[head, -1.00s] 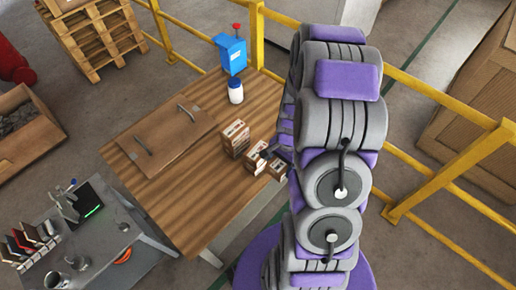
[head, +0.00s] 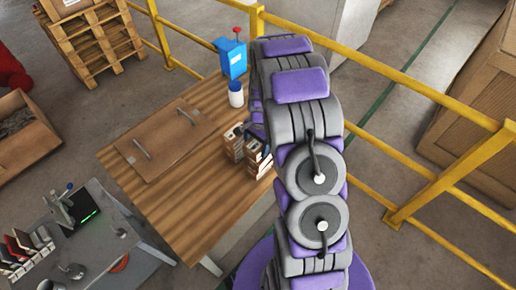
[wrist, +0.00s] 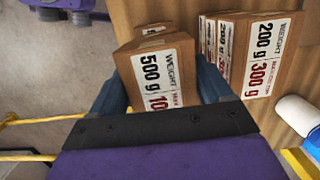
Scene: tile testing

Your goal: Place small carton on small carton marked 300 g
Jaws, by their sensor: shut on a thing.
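My gripper (wrist: 163,80) is shut on a small brown carton (wrist: 152,50), with a dark finger on each side in the wrist view. The carton's white label reads 500 g in black, with a partly covered red figure below. To its right stands a carton (wrist: 262,55) labelled 200 g and 300 g, with more labelled faces beside it. In the head view, cartons (head: 257,160) cluster at the table's right side, partly behind my arm; which one I hold is unclear there.
The wooden table (head: 195,215) has free room at its front and middle. A brown board with handles (head: 160,140) lies on its left. A white bottle with a blue cap (head: 236,95) and a blue box (head: 232,58) stand behind. Yellow railings (head: 400,80) run behind my arm.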

